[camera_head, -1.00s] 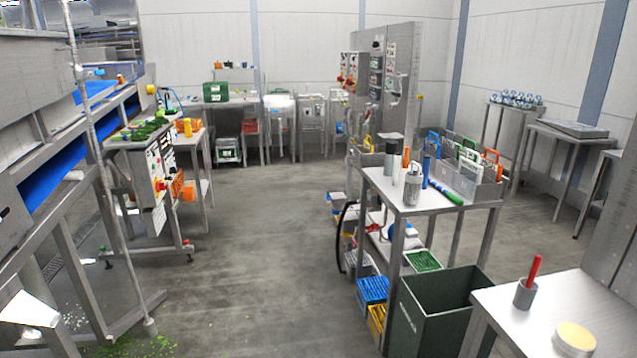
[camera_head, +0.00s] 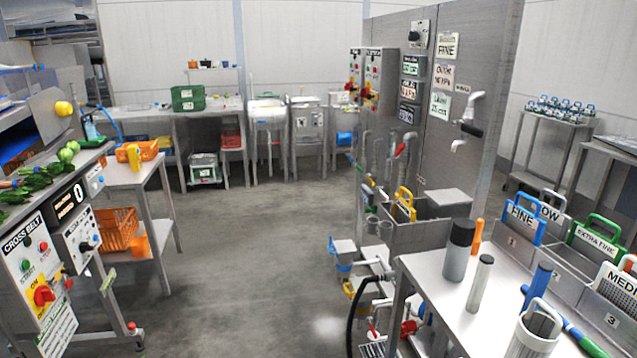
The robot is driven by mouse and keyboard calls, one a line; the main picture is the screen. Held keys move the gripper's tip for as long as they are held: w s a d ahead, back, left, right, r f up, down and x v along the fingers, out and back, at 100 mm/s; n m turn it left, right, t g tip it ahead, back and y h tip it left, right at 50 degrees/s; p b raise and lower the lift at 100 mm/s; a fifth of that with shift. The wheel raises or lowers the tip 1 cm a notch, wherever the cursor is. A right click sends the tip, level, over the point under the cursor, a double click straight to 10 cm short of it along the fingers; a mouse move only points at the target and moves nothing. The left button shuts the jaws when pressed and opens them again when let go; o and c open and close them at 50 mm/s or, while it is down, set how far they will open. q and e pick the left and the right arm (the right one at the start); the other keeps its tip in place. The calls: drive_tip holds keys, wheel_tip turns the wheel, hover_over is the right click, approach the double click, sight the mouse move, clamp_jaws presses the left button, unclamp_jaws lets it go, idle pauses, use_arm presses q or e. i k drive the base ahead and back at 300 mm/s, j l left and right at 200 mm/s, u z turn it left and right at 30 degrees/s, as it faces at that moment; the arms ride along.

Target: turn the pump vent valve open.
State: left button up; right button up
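No part labelled as the pump vent valve can be read, so I cannot tell which fitting it is. Several small coloured handles and fittings show low beside the steel sink unit (camera_head: 425,237): a blue one (camera_head: 331,243), a yellow one (camera_head: 349,288) and a red one (camera_head: 409,328). A red-handled fitting (camera_head: 400,151) sits on the grey pipes behind the sink. Neither of my grippers is in view.
A steel table (camera_head: 430,295) with cylinders and labelled inserts stands at front right. The cross belt control box (camera_head: 35,265) and a side table (camera_head: 128,178) are on the left. A black hose (camera_head: 356,312) hangs by the table. The floor (camera_head: 240,270) between is clear.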

sight(385, 198)
drive_tip(key=i+j+z, duration=0.1)
drive_tip(key=i+z, duration=0.15)
drive_tip(key=i, duration=0.3)
drive_tip(key=i+j+z, duration=0.2)
drive_tip(key=i, duration=0.3)
drive_tip(key=i+j+z, duration=0.25)
drive_tip(key=i, duration=0.3)
